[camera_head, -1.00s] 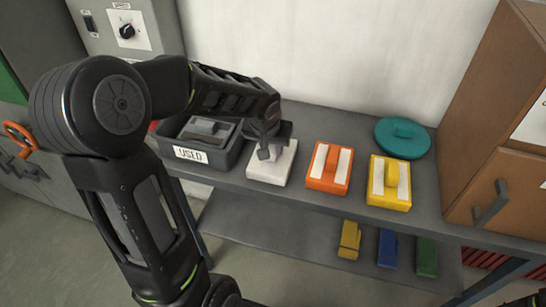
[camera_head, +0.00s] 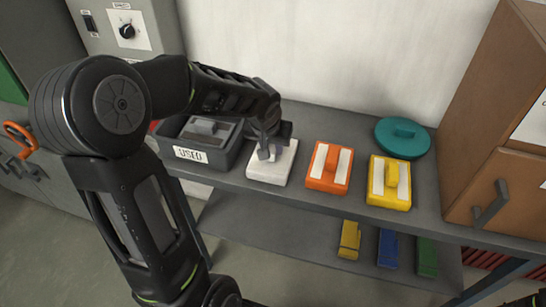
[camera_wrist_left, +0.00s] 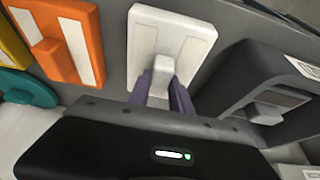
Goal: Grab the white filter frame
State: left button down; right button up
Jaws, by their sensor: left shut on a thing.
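The white filter frame (camera_head: 268,172) lies flat on the grey shelf top, between the bin marked USED and the orange frame. My left gripper (camera_head: 268,151) reaches down onto it from above and is shut on its raised grip. In the left wrist view, the white filter frame (camera_wrist_left: 172,38) shows with the left gripper's fingers (camera_wrist_left: 163,90) on both sides of its grip. The far part of the frame is partly hidden by the gripper in the head view. My right gripper does not show clearly.
The USED bin (camera_head: 222,166) with a grey frame inside stands close on the left. The orange frame (camera_head: 317,182) and yellow frame (camera_head: 376,195) lie to the right, a teal round lid (camera_head: 388,148) behind. A brown cabinet (camera_head: 495,185) bounds the right. Small clips lie on the lower shelf.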

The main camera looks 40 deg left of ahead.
aim_at(272, 147)
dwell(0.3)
pick_arm(q)
jog(key=shift+r, duration=0.6)
notch_tip(272, 147, up, 9)
jog(key=shift+b, duration=0.3)
